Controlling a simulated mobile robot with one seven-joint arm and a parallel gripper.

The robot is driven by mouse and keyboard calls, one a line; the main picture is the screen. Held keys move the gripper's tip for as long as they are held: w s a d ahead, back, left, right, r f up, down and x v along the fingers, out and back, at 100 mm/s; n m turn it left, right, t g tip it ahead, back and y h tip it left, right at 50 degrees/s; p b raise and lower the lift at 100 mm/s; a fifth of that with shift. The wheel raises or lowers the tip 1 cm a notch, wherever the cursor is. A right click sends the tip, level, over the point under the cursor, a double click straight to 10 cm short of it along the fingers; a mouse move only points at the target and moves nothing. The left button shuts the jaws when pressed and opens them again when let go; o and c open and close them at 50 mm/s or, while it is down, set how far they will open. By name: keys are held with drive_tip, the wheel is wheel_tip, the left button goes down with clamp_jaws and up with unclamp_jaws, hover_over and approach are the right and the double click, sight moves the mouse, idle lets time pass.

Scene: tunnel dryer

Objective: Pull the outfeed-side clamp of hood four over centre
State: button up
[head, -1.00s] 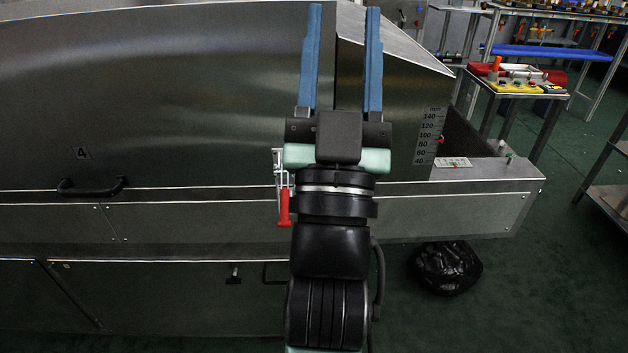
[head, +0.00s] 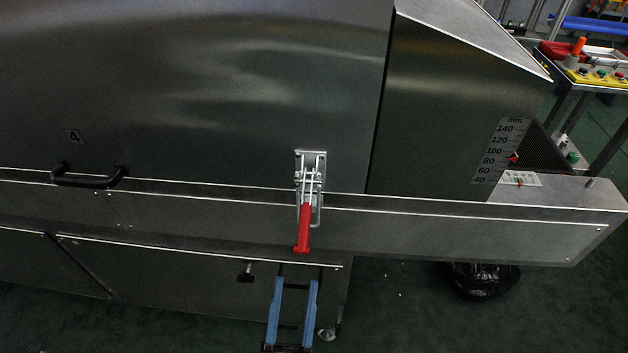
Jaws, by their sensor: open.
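The clamp (head: 309,185) is a silver toggle latch with a red handle (head: 303,228). It sits on the seam between the hood marked 4 (head: 230,95) and the lower rail, near the hood's right end. Its red handle hangs downward across the rail. My gripper (head: 291,283) is low in the picture, below the clamp, with two blue fingers pointing up. The fingers are apart with nothing between them, and their tips are below the red handle, not touching it in the picture.
A black hood handle (head: 88,177) is at the left. A millimetre scale (head: 499,152) is on the end panel. A black knob (head: 246,272) is on the lower panel. A black bag (head: 480,280) lies on the floor at right.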

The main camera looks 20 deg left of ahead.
sight(308, 219)
drive_tip(key=p+x, duration=0.1)
drive_tip(key=x, duration=1.1)
drive_tip(key=shift+w+r+p, duration=0.2)
drive_tip(key=shift+r+p, duration=0.1)
drive_tip(key=shift+r, duration=0.1)
clamp_jaws()
drive_tip(key=shift+d+f, duration=0.1)
idle(0.7)
